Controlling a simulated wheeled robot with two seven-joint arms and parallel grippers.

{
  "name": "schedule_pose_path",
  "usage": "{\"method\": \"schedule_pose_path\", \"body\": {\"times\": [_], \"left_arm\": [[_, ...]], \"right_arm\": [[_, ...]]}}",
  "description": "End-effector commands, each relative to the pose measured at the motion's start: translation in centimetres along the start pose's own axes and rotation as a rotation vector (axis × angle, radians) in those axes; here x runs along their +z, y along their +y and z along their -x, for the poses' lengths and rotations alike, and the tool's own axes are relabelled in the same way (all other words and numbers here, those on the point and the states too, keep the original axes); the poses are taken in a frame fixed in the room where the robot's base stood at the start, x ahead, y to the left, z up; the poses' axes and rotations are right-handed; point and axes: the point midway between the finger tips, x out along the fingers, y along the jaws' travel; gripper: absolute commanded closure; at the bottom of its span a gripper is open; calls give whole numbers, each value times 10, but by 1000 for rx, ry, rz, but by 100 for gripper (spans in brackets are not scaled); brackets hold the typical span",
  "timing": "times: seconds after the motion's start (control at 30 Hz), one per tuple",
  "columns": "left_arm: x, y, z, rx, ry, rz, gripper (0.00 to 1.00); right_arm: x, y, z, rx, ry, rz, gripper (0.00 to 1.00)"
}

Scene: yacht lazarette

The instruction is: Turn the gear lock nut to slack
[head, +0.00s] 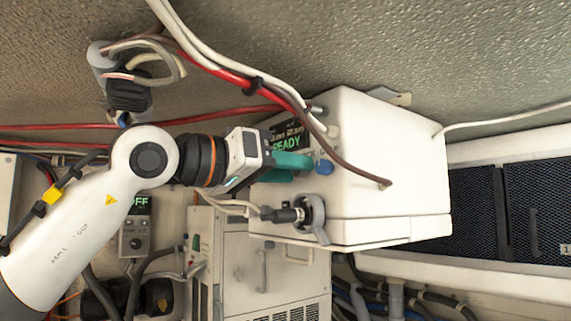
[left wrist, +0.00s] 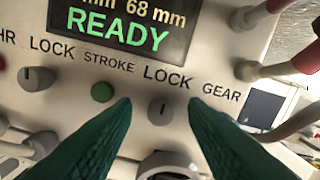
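The white control box (head: 385,165) hangs at the centre right of the head view. In the left wrist view its face carries a grey knob (left wrist: 160,110) with a short dark pointer line, below the word LOCK beside GEAR; I take it as the gear lock nut. My left gripper (left wrist: 160,103) is open, with one teal finger on each side of this knob. The fingers seem apart from it, though contact is hard to tell. In the head view my left gripper (head: 297,168) is at the box's front face, and the knob is hidden. My right gripper is not in view.
The box's display (left wrist: 125,30) reads READY. A green button (left wrist: 102,92) and another grey knob (left wrist: 37,78) are left of the fingers. Cable plugs (left wrist: 290,70) crowd the right.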

Motion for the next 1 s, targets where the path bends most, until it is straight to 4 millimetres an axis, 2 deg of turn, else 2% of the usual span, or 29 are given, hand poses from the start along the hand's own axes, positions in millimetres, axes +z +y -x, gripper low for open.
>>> {"method": "schedule_pose_path", "body": {"times": [0.17,0.4,0.43,0.77,1.0], "left_arm": [[-1,0,0,0,1,0,61],[0,0,0,0,1,0,98],[0,0,0,0,1,0,100],[0,0,0,1,1,43,100],[-1,1,0,1,1,185,100]], "right_arm": [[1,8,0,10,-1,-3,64],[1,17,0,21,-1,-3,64],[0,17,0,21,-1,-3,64],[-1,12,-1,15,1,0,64],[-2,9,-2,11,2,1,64]]}}
